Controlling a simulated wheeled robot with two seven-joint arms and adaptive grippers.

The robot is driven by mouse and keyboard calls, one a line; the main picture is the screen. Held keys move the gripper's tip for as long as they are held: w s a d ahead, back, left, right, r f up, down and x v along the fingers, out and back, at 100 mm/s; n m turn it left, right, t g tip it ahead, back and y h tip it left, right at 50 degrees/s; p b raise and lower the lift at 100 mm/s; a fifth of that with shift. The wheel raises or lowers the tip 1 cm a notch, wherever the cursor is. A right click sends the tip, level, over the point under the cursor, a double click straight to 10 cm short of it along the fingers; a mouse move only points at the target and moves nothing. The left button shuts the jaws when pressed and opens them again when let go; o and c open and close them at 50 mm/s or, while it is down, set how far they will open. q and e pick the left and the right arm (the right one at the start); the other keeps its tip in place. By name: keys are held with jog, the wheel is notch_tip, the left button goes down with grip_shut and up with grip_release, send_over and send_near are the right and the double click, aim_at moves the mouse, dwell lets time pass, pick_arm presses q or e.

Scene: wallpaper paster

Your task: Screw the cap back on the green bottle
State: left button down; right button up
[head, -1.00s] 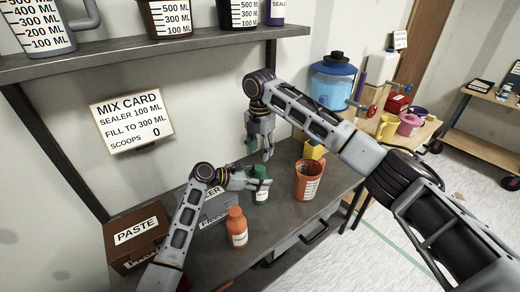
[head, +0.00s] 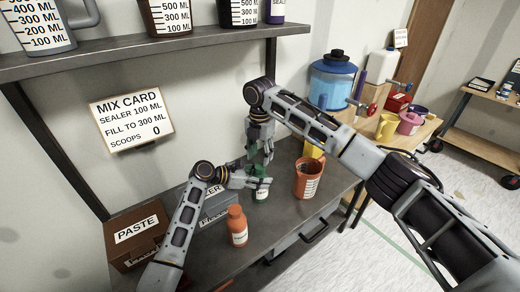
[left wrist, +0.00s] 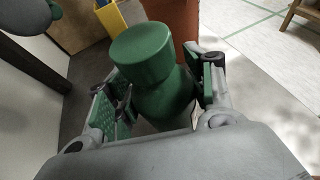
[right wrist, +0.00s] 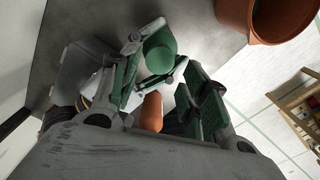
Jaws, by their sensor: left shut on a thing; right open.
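The green bottle (head: 262,194) stands upright on the dark bench, with a white label. My left gripper (left wrist: 158,98) is shut around its upper part from the side. In the left wrist view a wide green cap (left wrist: 140,52) sits on top of the bottle; I cannot tell whether it is screwed tight. My right gripper (head: 262,158) points down just above the bottle, open. In the right wrist view the cap top (right wrist: 160,58) shows beyond and between its open fingers, not gripped. The bottle body is mostly hidden there.
An orange bottle (head: 237,228) stands nearby in front. An orange measuring jug (head: 306,180) is just right of the green bottle. A grey box (head: 215,212) and a brown paste box (head: 138,235) are at left. A shelf (head: 150,55) runs overhead. The bench's front right is clear.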

aim_at(260, 166)
jog(key=shift+f, duration=2.7)
jog(key=c, duration=0.9)
jog(key=shift+o, duration=0.2)
jog(key=shift+m, duration=1.7)
jog(key=o, duration=1.1)
